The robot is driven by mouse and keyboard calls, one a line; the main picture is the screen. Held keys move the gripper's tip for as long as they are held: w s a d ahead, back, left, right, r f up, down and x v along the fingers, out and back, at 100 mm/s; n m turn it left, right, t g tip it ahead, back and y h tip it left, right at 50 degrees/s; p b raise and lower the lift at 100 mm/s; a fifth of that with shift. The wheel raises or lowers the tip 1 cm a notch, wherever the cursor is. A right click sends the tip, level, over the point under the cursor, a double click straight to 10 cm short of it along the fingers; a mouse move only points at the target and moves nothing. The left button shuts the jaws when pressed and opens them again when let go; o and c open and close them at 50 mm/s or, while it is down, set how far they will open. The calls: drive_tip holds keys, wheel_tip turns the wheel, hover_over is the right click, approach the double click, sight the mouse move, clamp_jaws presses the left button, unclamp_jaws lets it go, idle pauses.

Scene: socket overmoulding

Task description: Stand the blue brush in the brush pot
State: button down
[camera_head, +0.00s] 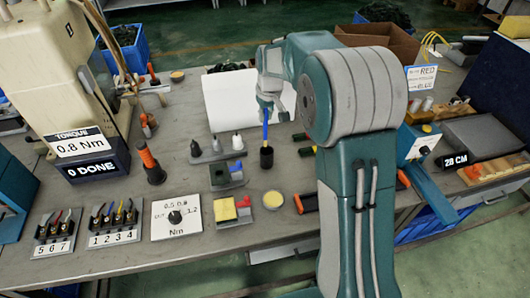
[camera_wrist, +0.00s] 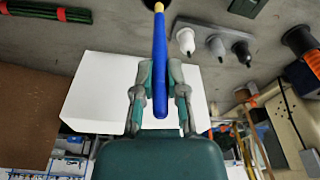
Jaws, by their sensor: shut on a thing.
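The blue brush (camera_head: 266,128) is upright, its handle held at the top by my gripper (camera_head: 268,101). In the wrist view the blue brush (camera_wrist: 160,65) runs between the two fingers of my gripper (camera_wrist: 160,95), which are shut on it. Its tan lower part shows at the top edge of that view. The brush pot (camera_head: 267,158) is a small black cup on the bench, directly below the brush. The brush's lower end meets the pot's mouth in the head view; how deep it sits inside is hidden.
A round yellow-topped tin (camera_head: 272,200) stands in front. Orange-handled tools (camera_head: 304,202) lie to the right.

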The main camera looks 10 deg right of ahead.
sight(266, 140)
drive_tip(key=f, duration=0.5)
drive_tip(key=shift+d+f, duration=0.1)
drive_tip(key=shift+d, duration=0.2)
drive_tip(key=shift+a+f, duration=0.15)
drive_tip(key=shift+f, duration=1.7)
drive_tip(key=c, duration=0.7)
unclamp_jaws()
